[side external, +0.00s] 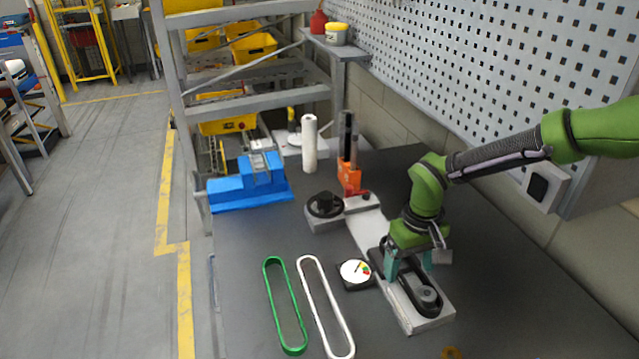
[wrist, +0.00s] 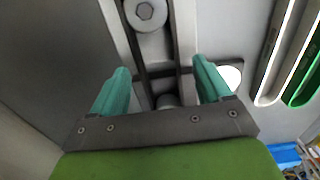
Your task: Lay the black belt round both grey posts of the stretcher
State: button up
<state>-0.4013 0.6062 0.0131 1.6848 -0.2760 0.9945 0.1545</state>
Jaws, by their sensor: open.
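The stretcher (side external: 409,317) is a pale grey plate on the bench at the right in the side view. The black belt (side external: 379,262) lies along it as a long loop, and its two strands also show in the wrist view (wrist: 183,45). One grey post (wrist: 146,12) with a bolt head stands between the strands at the top of the wrist view. What seems to be the other post (wrist: 167,101) is mostly hidden near my gripper, so the belt's seating there cannot be told. My gripper (side external: 408,269) is open low over the belt, its teal fingers (wrist: 161,68) apart, on either side of the strands.
A green belt (side external: 285,306) and a white belt (side external: 326,306) lie flat to the left. A dial gauge (side external: 355,272) stands close beside the stretcher. The bench front is fairly clear.

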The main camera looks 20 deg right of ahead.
notch_tip(320, 180, up, 17)
dwell(0.4)
jog(key=s+d+r+m+t+y, duration=0.1)
jog(key=s+d+r+t, duration=0.1)
jog(key=s+d+r, duration=0.4)
jog(key=s+d+r+t+y, duration=0.2)
jog(key=s+r+t, duration=0.15)
jog(key=s, duration=0.35)
jog(key=s+d+f+m+t+h, duration=0.1)
jog(key=s+d+f+m, duration=0.2)
jog(key=d+f, duration=0.3)
jog(key=shift+s+d+t, duration=0.35)
jog(key=shift+s, duration=0.5)
